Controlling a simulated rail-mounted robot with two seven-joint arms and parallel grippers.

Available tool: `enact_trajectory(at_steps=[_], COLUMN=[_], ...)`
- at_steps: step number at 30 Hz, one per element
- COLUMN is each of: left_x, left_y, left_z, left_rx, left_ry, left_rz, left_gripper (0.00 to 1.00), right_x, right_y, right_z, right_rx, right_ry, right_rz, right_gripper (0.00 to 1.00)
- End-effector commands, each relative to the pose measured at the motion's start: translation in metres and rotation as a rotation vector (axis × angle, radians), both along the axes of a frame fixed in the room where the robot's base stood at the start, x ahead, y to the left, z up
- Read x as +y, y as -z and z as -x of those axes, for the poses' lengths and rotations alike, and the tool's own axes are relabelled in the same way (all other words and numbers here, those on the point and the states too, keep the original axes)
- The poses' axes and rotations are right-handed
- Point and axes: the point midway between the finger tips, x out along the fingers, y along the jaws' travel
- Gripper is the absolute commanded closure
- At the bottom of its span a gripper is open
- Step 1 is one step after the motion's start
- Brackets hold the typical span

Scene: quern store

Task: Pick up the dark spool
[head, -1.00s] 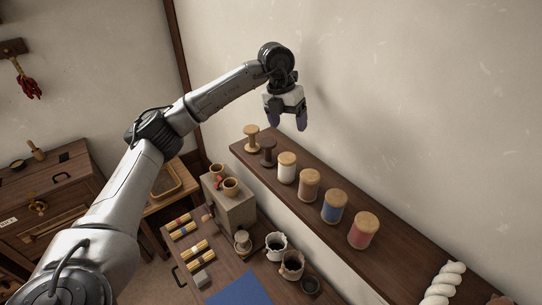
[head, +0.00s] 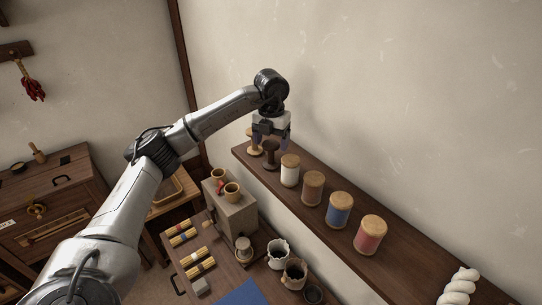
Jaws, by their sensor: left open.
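The dark spool (head: 270,156) stands upright near the far left end of the wooden wall shelf, between a pale wooden spool (head: 254,148) and a spool of white thread (head: 289,171). My left gripper (head: 270,141) is open and points down, with its fingers at about the top of the dark spool in the picture. The fingers partly cover the pale spool. I cannot tell whether they touch the dark spool. My right gripper is not in view.
On the shelf (head: 425,264), spools of tan (head: 312,189), blue (head: 339,210) and red thread (head: 370,235) stand in a row, with a white twisted skein (head: 459,287) near the front. Below is a bench with pots, a box (head: 231,211) and small rods.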

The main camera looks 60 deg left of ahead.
Motion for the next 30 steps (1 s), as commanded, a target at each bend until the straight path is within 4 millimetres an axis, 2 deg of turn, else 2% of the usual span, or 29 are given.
enact_trajectory(at_steps=[12, 23, 30], left_x=[0.002, 0.002, 0.002], left_y=[0.045, 0.053, 0.052], left_z=[0.001, 0.000, 0.000], left_rx=[0.003, 0.000, 0.000], left_ry=[0.000, 0.000, 0.000], left_rz=[0.000, 0.000, 0.000], left_gripper=[0.24, 0.24, 0.46], right_x=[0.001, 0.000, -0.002], right_y=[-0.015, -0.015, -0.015], right_z=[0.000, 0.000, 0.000], right_rx=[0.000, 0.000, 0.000], right_ry=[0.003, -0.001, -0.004], right_rz=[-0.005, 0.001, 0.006], right_gripper=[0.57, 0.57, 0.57])
